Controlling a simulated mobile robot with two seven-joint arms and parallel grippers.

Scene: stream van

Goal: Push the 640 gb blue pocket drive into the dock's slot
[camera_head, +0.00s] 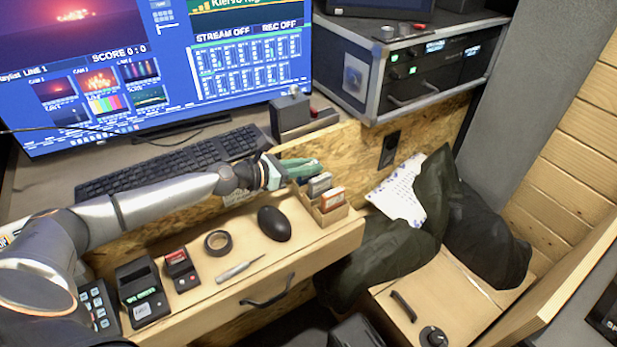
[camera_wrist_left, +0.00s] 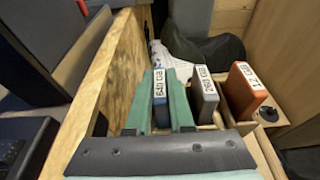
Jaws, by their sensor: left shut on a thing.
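My left gripper (camera_head: 297,170) is at the wooden rack (camera_head: 328,214), at the right end of the drawer-fronted shelf. In the left wrist view its green fingers (camera_wrist_left: 161,103) are shut on the blue pocket drive (camera_wrist_left: 161,117), one on each side, with its white "640 GB" label upright between them. In that view the drive's lower part is hidden, so I cannot tell whether it is clear of the rack. A black dock-like box (camera_head: 141,291) with a green lit display stands on the shelf at left. My right gripper is not in view.
A grey drive (camera_wrist_left: 203,95) and an orange drive (camera_wrist_left: 244,92) stand in the rack beside the blue one. Between rack and black box lie a mouse (camera_head: 274,223), tape roll (camera_head: 218,242), screwdriver (camera_head: 240,268) and small red-and-black device (camera_head: 181,269). A plywood panel (camera_head: 345,150) rises behind.

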